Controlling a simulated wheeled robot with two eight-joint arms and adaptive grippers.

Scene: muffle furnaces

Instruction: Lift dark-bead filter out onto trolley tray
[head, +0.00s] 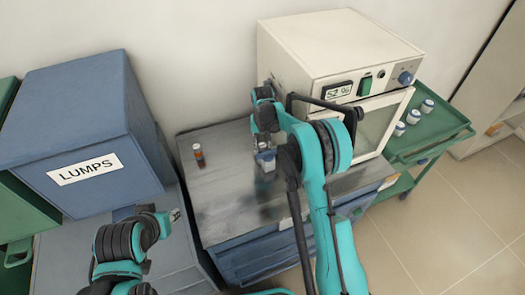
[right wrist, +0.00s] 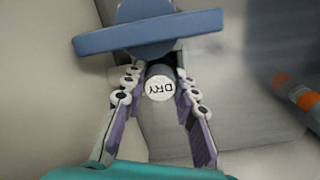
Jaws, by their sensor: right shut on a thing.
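My right gripper (head: 264,148) is over the grey bench top, in front of the white furnace. In the right wrist view, my right gripper (right wrist: 157,95) is shut on a dark cylindrical piece (right wrist: 160,70) with a round white label reading DRY. A wide blue flat piece (right wrist: 150,33) sits at the cylinder's far end. The fingers hide part of it, and I cannot make out beads in it. The green trolley tray (head: 448,124) stands to the right of the furnace. My left gripper (head: 175,214) is at the lower left, apart from these things; its jaw opening is unclear.
A small cylinder with an orange band (head: 198,154) stands on the bench (head: 225,200) to the left. The white furnace (head: 335,50) stands at the back, its door closed. Several small white jars (head: 413,116) stand on the trolley. A blue LUMPS bin (head: 85,130) is at left.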

